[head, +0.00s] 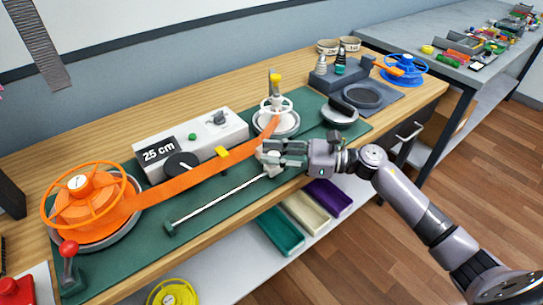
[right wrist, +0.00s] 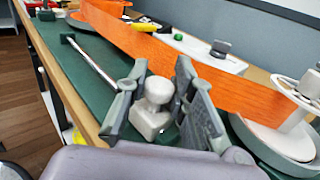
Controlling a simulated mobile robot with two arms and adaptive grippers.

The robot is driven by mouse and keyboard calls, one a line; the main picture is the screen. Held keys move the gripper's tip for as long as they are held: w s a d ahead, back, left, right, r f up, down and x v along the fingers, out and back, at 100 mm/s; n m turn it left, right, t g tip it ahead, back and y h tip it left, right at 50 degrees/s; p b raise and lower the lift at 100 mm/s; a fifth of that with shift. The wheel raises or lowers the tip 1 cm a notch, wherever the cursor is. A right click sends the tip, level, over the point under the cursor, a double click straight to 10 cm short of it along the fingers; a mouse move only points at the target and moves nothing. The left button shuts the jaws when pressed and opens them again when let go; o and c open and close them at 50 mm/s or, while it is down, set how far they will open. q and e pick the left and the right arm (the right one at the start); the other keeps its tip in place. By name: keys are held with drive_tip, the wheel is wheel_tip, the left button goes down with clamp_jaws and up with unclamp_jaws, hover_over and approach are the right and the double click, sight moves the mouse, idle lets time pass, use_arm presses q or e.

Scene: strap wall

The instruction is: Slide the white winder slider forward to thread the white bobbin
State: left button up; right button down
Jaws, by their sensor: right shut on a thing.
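The white winder slider (right wrist: 152,108) is a white block with a rounded knob, at the right end of a thin metal rail (head: 220,200). My right gripper (head: 275,157) is shut on it, with a finger on each side of the knob in the right wrist view (right wrist: 160,105). In the head view the fingers hide most of the slider. The white bobbin (head: 276,106) stands just behind the gripper on a round base. My left gripper is not in view.
A white control box (head: 190,141) reading 25 cm stands behind the strap. A round dark-topped scale (head: 340,115) and a blue spool (head: 404,68) are to the right. Colored trays (head: 305,210) lie on the shelf below the table's front edge.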

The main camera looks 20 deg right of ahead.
drive_tip(key=shift+d, duration=0.15)
drive_tip(key=c, duration=1.8)
unclamp_jaws()
drive_tip(key=shift+w, duration=0.1)
drive_tip(key=o, duration=0.4)
drive_tip(key=shift+d, duration=0.2)
drive_tip(key=shift+a, duration=0.1)
drive_tip(key=v, duration=1.2)
